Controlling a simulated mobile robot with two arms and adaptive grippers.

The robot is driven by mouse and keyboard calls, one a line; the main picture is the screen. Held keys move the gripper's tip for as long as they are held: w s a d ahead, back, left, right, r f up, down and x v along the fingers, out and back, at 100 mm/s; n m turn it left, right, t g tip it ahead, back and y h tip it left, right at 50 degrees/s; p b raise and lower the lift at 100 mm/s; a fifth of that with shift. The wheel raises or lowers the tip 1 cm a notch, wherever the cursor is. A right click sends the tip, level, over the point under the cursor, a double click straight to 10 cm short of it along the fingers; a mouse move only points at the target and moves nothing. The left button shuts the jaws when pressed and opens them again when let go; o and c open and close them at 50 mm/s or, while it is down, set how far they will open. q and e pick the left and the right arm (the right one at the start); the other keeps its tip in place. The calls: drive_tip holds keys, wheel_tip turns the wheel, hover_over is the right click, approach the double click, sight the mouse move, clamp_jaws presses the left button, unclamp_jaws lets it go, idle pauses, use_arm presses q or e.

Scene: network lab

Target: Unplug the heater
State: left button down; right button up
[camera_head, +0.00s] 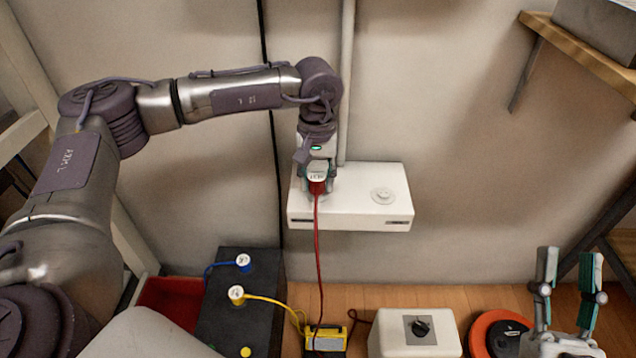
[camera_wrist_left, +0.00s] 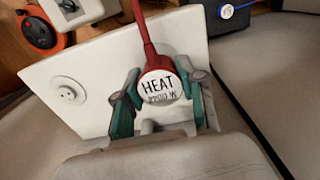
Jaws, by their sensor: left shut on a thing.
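The heater plug (camera_head: 317,186) is red with a white round cap; in the left wrist view the plug (camera_wrist_left: 158,88) reads "HEAT 2200 W". My left gripper (camera_head: 318,178) is shut on it, one finger on each side, at the left part of the white socket box (camera_head: 350,214) on the wall. I cannot tell whether the plug's pins sit in a socket; gripper and plug hide that spot. A free round socket (camera_head: 383,195) shows on the box's right. A red cord (camera_head: 317,240) hangs from the plug. My right gripper (camera_head: 570,268) is open and empty at lower right.
A yellow-and-black device (camera_head: 325,340), a white box with a black knob (camera_head: 415,345) and an orange cable reel (camera_head: 482,335) stand below. A dark box (camera_head: 235,300) with blue and yellow-corded plugs is at left. A wooden shelf (camera_head: 580,45) is upper right.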

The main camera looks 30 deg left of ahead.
sight(317, 175)
use_arm(q)
drive_tip(key=shift+r+p, duration=0.3)
drive_tip(key=shift+r, duration=0.4)
drive_tip(key=shift+r+p, duration=0.7)
drive_tip(key=shift+p, duration=0.05)
drive_tip(key=shift+r+p, duration=0.3)
drive_tip(key=shift+r, duration=0.1)
drive_tip(key=shift+r+p, duration=0.5)
drive_tip(key=shift+r, duration=0.15)
use_arm(e)
wheel_tip(317, 175, down, 14)
drive_tip(key=w+d+g+h, duration=0.1)
drive_tip(key=g+h, duration=0.2)
drive_tip(key=g, duration=0.7)
drive_tip(key=shift+w+d+f+h, duration=0.15)
drive_tip(key=shift+w+d+h, duration=0.15)
drive_tip(key=shift+w+d, duration=0.1)
